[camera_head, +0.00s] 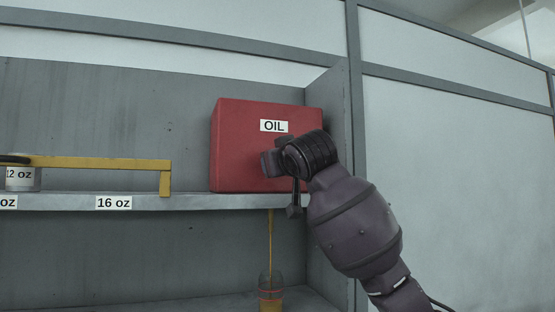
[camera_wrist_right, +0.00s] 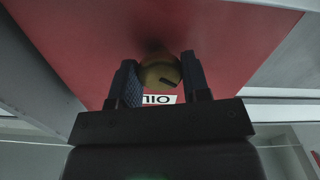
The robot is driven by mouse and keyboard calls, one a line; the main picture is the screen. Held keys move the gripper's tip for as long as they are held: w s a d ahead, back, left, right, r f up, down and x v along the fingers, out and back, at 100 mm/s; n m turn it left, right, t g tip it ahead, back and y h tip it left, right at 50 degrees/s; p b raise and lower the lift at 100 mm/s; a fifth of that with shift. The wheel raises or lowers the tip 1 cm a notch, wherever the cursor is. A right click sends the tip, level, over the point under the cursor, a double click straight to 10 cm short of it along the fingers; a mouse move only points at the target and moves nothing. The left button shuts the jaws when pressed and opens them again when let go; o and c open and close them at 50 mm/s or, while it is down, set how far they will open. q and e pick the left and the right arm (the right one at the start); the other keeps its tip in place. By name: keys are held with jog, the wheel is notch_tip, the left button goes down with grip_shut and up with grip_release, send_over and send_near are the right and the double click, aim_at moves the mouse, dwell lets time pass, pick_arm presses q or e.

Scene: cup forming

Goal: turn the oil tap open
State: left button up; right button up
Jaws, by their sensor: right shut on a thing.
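The red oil box (camera_head: 240,150) with its OIL label stands on the grey shelf in the head view. My right gripper (camera_head: 277,157) is at the lower front of the box; its arm covers the tap there. In the right wrist view, my right gripper (camera_wrist_right: 160,85) is shut on the brass-coloured tap (camera_wrist_right: 160,72), one finger on each side, in front of the red box (camera_wrist_right: 100,40). A thin stream of yellow oil (camera_head: 270,235) falls from below the shelf edge into a clear glass (camera_head: 270,280) on the lower level. My left gripper is out of view.
The shelf edge (camera_head: 190,202) carries size labels, including 16 oz. A yellow bracket (camera_head: 100,163) and a container labelled 12 oz (camera_head: 22,180) are at the left. A grey upright panel (camera_head: 342,110) stands close to the box's right side.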

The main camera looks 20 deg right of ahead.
jog(key=n, duration=0.2)
jog(key=shift+n, duration=0.3)
jog(key=shift+n+p, duration=0.45)
jog(key=shift+n, duration=0.65)
jog(key=o, duration=0.9)
jog(key=shift+o, duration=0.2)
jog(key=shift+s, duration=0.55)
jog(key=s+b, duration=0.3)
jog(key=s, duration=0.6)
jog(key=shift+s+d, duration=0.2)
jog(key=shift+s, duration=0.2)
